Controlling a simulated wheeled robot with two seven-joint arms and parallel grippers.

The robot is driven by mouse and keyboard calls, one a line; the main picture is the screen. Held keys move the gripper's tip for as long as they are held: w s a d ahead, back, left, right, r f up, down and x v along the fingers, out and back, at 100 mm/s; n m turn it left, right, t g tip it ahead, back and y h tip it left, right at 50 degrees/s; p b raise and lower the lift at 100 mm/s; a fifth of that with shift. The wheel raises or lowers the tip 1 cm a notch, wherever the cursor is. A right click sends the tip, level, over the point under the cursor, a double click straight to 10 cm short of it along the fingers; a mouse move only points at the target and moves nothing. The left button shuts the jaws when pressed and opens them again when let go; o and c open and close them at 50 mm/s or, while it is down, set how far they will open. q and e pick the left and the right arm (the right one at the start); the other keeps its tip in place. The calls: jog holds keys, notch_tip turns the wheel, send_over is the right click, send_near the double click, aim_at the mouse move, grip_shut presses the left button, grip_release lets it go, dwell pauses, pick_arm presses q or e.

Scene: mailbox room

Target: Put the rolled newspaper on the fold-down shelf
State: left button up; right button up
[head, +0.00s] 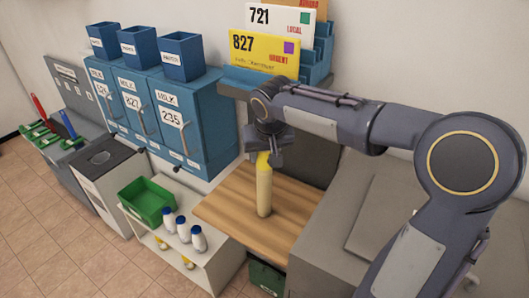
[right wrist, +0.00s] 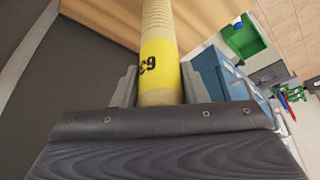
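The rolled newspaper (head: 264,190) is a cream tube with a yellow band near its upper end. It stands about upright over the wooden fold-down shelf (head: 225,208); its lower end appears at the board, but I cannot tell whether it touches. My right gripper (head: 263,155) is at the tube's upper end, pointing down. In the right wrist view its fingers (right wrist: 160,88) lie close on both sides of the newspaper (right wrist: 160,60), at the yellow band, and look shut on it. My left gripper is not in view.
Blue numbered mailboxes (head: 205,125) stand behind and left of the shelf. A white rack (head: 215,262) with a green bin (head: 147,200) and several white bottles (head: 198,238) is left of it. A grey cabinet (head: 325,225) adjoins on the right. Bare board surrounds the newspaper.

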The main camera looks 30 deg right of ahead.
jog(key=o, duration=0.4)
jog(key=shift+c, duration=0.2)
pick_arm(q)
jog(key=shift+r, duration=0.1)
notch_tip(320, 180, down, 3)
jog(key=b, duration=0.2)
jog(key=shift+b, duration=0.4)
pick_arm(e)
jog(key=s+a+r, duration=0.1)
jog(key=s+a, duration=0.2)
jog(key=s, duration=0.9)
jog(key=shift+r, duration=0.2)
jog(key=shift+a, duration=0.1)
